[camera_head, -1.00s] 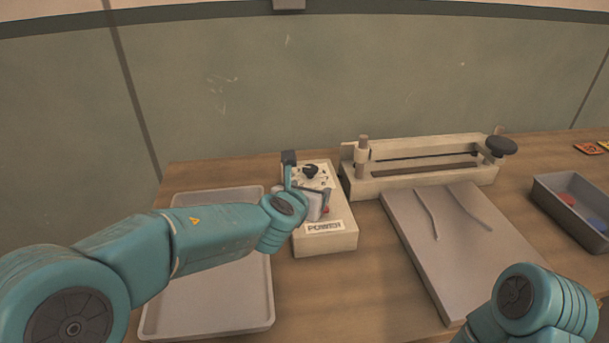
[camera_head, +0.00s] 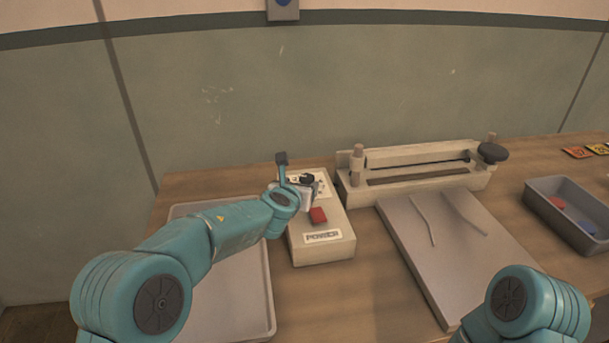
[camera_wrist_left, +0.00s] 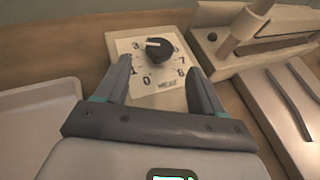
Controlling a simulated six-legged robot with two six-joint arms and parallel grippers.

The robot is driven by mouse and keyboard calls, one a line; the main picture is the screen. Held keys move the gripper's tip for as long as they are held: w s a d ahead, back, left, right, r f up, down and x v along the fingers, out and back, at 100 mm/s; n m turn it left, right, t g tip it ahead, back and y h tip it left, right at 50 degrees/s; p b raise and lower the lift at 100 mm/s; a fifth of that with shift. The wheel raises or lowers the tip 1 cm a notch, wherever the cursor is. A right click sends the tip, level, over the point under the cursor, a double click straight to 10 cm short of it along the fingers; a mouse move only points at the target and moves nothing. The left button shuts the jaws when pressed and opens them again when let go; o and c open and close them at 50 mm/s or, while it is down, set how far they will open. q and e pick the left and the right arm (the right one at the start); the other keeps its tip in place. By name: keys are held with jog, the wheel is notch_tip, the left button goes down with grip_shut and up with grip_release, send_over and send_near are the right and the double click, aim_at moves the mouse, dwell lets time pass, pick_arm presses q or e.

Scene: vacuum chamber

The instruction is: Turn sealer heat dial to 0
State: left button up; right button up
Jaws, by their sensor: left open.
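The sealer control box (camera_head: 325,247) is a pale box with a red power switch (camera_head: 318,215) and a "POWER" label on its front. Its black heat dial (camera_head: 308,178) is partly visible behind my left gripper (camera_head: 304,193). In the left wrist view the dial (camera_wrist_left: 160,52) sits on a white numbered plate (camera_wrist_left: 140,70), its white mark pointing left, near the 3. The 0 is on the near side of the dial. My left gripper (camera_wrist_left: 160,66) is open, its fingers apart on either side of the plate, with nothing between the tips. Dial contact is not visible.
The sealer bar unit (camera_head: 420,164) stands right of the box, with a grey board (camera_head: 455,250) in front. A pale tray (camera_head: 262,300) lies left, under my left arm. A grey bin (camera_head: 570,222) with red and blue pieces is far right. My right arm (camera_head: 525,305) is at lower right.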

aim_at(306, 179)
pick_arm(q)
jog(key=p+x, duration=0.4)
jog(key=x, duration=0.2)
jog(key=shift+r, duration=0.25)
jog(key=shift+w+f+p, duration=0.1)
jog(key=shift+f+p, duration=0.05)
jog(key=shift+p, duration=0.15)
jog(key=shift+w+f, duration=0.1)
jog(key=shift+f, duration=0.05)
